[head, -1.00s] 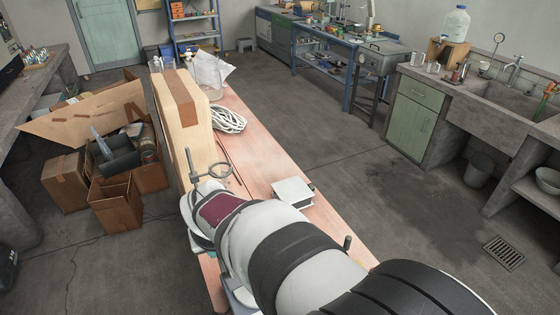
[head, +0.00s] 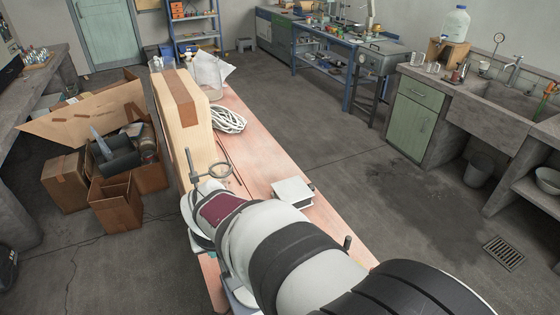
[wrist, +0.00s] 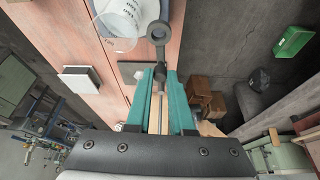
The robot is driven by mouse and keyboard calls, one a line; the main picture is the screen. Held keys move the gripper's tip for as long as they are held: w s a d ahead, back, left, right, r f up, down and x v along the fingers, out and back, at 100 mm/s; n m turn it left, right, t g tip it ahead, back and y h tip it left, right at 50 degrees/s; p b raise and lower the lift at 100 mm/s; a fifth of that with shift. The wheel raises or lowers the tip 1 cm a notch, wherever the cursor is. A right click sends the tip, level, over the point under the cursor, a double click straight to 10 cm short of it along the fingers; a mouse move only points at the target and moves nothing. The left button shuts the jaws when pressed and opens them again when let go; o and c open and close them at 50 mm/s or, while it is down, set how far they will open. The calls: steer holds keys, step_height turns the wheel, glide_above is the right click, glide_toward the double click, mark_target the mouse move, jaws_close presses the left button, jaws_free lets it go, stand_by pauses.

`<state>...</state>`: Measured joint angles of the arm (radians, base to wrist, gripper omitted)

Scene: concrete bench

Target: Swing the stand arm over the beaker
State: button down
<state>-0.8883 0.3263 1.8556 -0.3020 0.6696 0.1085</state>
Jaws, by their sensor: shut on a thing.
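The stand arm (wrist: 161,54) ends in a dark ring (wrist: 160,32), which also shows in the head view (head: 219,171) beside the upright rod (head: 191,163). My gripper (wrist: 161,74) has its teal fingers shut on the stand arm behind the ring; my own arm hides the fingers in the head view. The clear beaker (wrist: 118,44), with dark markings, is at the top of the wrist view. The ring appears at the beaker's right edge there, not centred on it. A dark grey plate (wrist: 130,70), possibly the stand's base, lies near my fingers.
A small white-topped block (head: 292,191) lies on the wooden tabletop (head: 262,148) right of the ring. A tall wooden box (head: 196,125) stands close behind the rod. Coiled white cable (head: 229,120) lies farther back. Bare tabletop lies between cable and block.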

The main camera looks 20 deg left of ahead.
steer(key=shift+d+n, duration=0.1)
steer(key=shift+n, duration=0.2)
steer(key=shift+w+d+n+g+y, duration=0.15)
steer(key=shift+w+n+g+y, duration=0.3)
steer(key=shift+n, duration=1.1)
steer(key=shift+w+d+n+g+y, duration=0.15)
steer(key=shift+w+n+g, duration=0.5)
steer(key=shift+n, duration=0.95)
steer(key=shift+w+d+n+g+y, duration=0.1)
steer(key=shift+w+n+g+y, duration=0.4)
steer(key=shift+n, duration=1.05)
steer(key=c, duration=0.8)
jaws_free()
steer(key=shift+h, duration=0.3)
steer(key=shift+r, duration=0.1)
steer(key=v, duration=1.5)
steer(key=shift+d+r, duration=0.25)
steer(key=shift+r, duration=0.05)
